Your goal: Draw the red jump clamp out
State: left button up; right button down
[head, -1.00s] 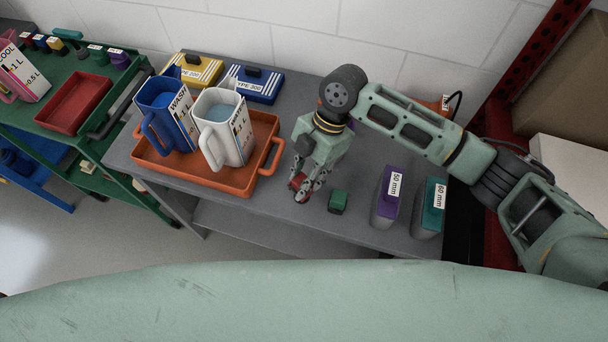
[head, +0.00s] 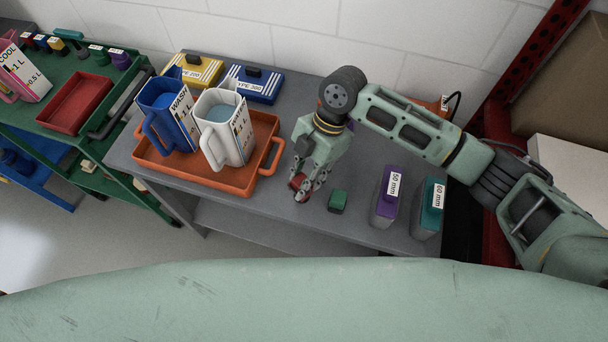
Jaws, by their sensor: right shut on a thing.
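A small red piece, which looks like the red jump clamp (head: 301,195), is between the fingers of my right gripper (head: 303,187) in the head view. The gripper points down and is shut on it, low over the front part of the grey table (head: 262,205). The fingers hide part of the red piece, and I cannot tell whether it touches the table. A small green block (head: 338,201) stands just right of it, apart from the fingers. My left gripper is not in view.
Left of my gripper, an orange tray (head: 208,184) holds a blue jug (head: 168,118) and a white jug (head: 222,128). A purple block (head: 386,205) and a teal block (head: 429,210) stand to the right. Yellow (head: 195,70) and blue (head: 257,85) cases lie behind.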

jog(key=shift+f, duration=0.45)
jog(key=shift+f+b, duration=0.35)
jog(key=shift+b, duration=0.15)
jog(key=shift+r+p, duration=0.5)
jog(key=shift+p, duration=0.1)
jog(key=shift+p, duration=0.35)
dwell(0.6)
jog(key=shift+f, duration=0.15)
jog(key=shift+f+b, duration=0.4)
jog(key=shift+b, duration=0.05)
